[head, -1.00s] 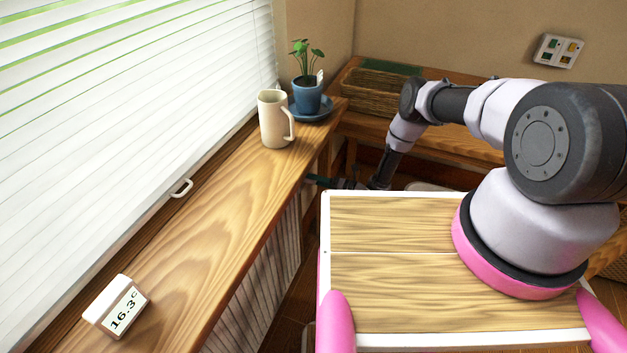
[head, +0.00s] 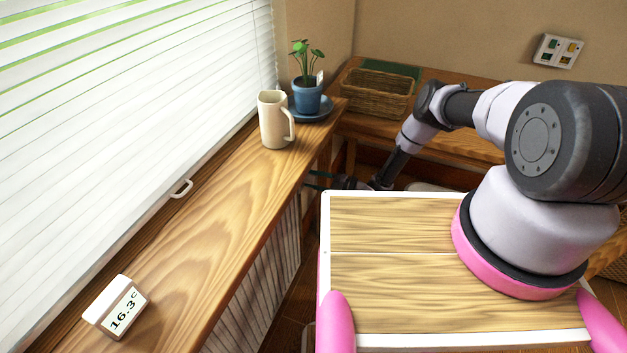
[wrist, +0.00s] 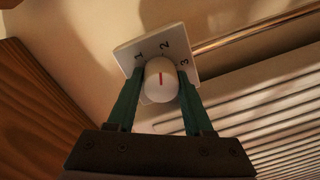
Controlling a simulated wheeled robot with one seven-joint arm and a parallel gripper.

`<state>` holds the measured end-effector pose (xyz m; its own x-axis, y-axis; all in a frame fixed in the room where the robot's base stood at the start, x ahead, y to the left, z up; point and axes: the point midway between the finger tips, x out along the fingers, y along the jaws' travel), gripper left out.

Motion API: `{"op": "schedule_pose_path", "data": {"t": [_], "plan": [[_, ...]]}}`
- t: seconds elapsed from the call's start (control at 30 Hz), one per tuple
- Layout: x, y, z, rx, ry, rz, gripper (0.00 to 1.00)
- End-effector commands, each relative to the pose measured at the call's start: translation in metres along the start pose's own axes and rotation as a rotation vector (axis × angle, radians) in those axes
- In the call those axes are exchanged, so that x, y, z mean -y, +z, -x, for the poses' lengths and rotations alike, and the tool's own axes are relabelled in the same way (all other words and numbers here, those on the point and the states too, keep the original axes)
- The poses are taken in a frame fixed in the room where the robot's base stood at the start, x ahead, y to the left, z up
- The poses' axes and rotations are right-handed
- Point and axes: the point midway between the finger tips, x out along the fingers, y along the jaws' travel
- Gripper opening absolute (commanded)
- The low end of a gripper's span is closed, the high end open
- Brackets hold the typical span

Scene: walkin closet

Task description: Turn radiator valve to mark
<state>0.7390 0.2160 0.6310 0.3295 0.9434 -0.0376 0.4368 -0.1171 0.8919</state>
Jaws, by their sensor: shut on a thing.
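The radiator valve is a white round knob (wrist: 160,82) with a short red line on its face. Behind it is a white square plate (wrist: 191,40) marked 1, 2 and 3. The red line points roughly up, close to the 2 and a little to its left. My gripper (wrist: 161,76) is shut on the knob, with one green finger on each side. In the head view my gripper (head: 318,181) reaches under the window sill, and the knob is hidden there.
White ribbed radiator slats (wrist: 275,105) lie right of the valve, with a copper-coloured pipe (wrist: 250,32) above them. A wooden sill (head: 215,215) holds a display reading 16.3 °C (head: 116,306), a cream pitcher (head: 274,120) and a potted plant (head: 307,95). A wicker basket (head: 376,93) stands on the bench behind.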

Motion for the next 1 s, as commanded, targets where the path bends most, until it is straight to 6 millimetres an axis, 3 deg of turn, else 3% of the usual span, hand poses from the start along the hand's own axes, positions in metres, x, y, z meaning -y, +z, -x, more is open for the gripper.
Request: {"op": "schedule_pose_path", "data": {"t": [1.0], "plan": [[0.0011,0.0025,0.0015,-0.034,-0.006,-0.962,0.00]]}}
